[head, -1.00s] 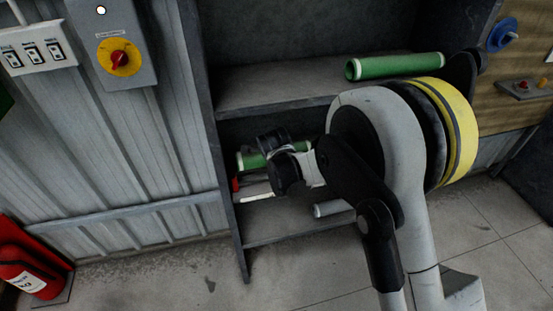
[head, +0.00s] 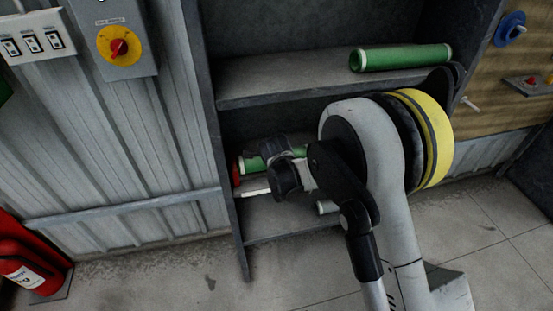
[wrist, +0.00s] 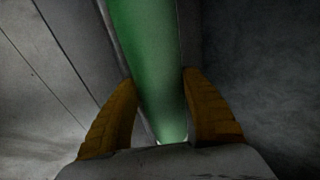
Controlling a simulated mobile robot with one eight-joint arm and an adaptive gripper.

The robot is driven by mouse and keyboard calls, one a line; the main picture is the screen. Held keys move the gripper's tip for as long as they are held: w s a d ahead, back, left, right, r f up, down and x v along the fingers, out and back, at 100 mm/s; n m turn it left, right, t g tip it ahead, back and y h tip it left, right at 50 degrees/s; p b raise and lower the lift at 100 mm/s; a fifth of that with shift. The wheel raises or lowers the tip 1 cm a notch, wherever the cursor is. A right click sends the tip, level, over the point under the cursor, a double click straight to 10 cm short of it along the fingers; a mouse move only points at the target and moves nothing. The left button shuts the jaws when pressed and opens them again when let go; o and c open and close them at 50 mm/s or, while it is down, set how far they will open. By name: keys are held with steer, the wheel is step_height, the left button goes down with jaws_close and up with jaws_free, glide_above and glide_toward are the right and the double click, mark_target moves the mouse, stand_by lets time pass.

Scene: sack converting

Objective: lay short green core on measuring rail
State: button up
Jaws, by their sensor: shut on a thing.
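The short green core (head: 253,163) lies crosswise in the lower bay of the dark shelf unit, its pale-rimmed left end showing. I cannot tell whether the core still touches the shelf. I cannot make out a measuring rail in these views.
A longer green core (head: 400,58) lies on the upper shelf board (head: 290,85). In the lower bay are a red thing (head: 235,174), a white strip (head: 256,193) and a grey tube (head: 327,207), partly hidden by my arm. The shelf's left upright (head: 228,190) stands close to the gripper.

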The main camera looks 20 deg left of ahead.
steer(key=shift+a, duration=0.1)
steer(key=o, duration=1.4)
steer(key=shift+a+f, duration=0.1)
steer(key=shift+s, duration=0.1)
steer(key=v, duration=1.2)
